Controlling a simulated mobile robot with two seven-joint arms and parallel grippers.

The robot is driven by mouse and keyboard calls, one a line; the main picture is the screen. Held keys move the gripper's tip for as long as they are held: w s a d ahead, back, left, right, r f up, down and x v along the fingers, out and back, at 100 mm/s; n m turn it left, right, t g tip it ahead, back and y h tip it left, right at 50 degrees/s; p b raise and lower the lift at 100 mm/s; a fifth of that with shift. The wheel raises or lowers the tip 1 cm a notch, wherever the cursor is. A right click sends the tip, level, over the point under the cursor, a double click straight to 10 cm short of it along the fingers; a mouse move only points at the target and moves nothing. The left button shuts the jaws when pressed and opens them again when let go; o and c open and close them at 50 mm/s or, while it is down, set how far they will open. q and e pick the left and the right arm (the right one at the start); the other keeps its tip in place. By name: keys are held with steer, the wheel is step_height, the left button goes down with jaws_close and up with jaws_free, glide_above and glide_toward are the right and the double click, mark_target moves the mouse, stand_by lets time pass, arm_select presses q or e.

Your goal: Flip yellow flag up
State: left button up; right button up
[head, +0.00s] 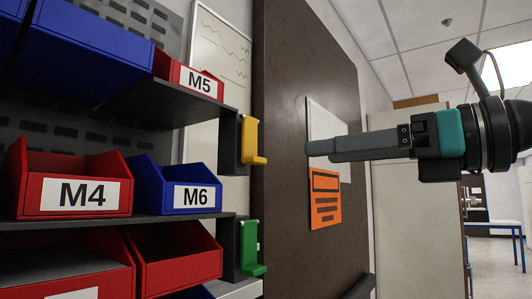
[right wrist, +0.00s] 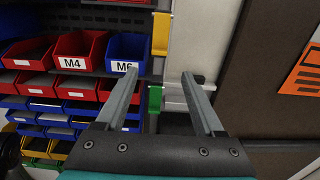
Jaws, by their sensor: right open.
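The yellow flag (head: 250,140) is mounted on a dark bracket at the end of the upper shelf. Its plate stands upright with a short lip at the lower end. It also shows in the right wrist view (right wrist: 161,34), beyond the fingertips. My right gripper (head: 312,148) comes in from the right, to the right of the flag and apart from it. In the right wrist view its two fingers (right wrist: 159,74) are spread with nothing between the tips. My left gripper is not in view.
A green flag (head: 249,248) sits below on the lower shelf end. Red and blue bins, such as the M4 bin (head: 75,190) and M6 bin (head: 180,187), fill the shelves at left. A brown panel (head: 300,80) with an orange sheet (head: 326,199) stands right of the flags.

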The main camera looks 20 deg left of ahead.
mark_target(261, 160)
steer(key=p+x, duration=0.3)
steer(key=x, duration=0.8)
steer(key=shift+a, duration=0.1)
jaws_close()
stand_by(1.0)
